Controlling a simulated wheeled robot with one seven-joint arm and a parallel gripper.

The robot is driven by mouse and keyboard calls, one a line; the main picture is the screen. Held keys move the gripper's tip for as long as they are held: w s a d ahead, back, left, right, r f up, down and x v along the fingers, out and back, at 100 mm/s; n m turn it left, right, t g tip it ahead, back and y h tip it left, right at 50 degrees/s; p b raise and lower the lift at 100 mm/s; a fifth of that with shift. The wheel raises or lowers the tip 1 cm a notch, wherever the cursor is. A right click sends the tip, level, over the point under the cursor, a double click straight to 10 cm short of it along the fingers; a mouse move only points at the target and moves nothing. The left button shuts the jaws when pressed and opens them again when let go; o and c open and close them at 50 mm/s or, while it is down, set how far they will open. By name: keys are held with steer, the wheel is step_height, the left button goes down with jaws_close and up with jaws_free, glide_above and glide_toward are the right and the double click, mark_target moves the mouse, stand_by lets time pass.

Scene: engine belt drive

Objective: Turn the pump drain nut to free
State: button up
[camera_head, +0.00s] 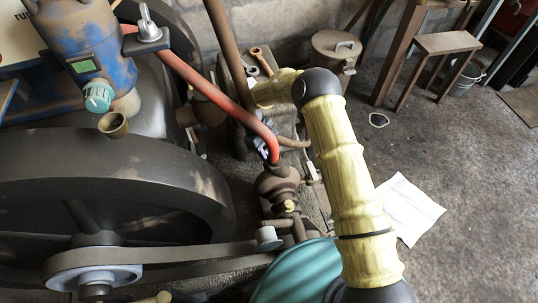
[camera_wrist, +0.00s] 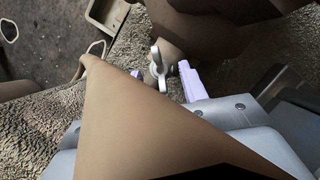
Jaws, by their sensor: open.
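The pump drain nut, seemingly the pale wing nut (camera_wrist: 158,62), shows in the wrist view at the end of a brown fitting on a dark brown body. My gripper (camera_wrist: 164,79) is open, with a lilac fingertip on either side of the nut in the picture. I cannot tell whether either finger touches it. A broad tan shape in front hides much of the gripper. In the head view my gripper (camera_head: 264,151) is small and partly hidden beside the red pipe. I cannot make out the nut there.
The red pipe (camera_head: 215,92) and a brown post (camera_head: 228,48) stand close to my gripper. A large dark flywheel (camera_head: 190,190) with a belt fills the left. A lidded pot (camera_head: 335,48) and a wooden stool (camera_head: 443,44) stand behind. The floor at right is mostly clear around a white sheet (camera_head: 408,208).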

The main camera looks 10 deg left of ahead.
steer(key=shift+s+d+f, duration=0.1)
steer(key=shift+d+f, duration=0.1)
steer(key=shift+f, duration=0.3)
steer(key=shift+c, duration=0.4)
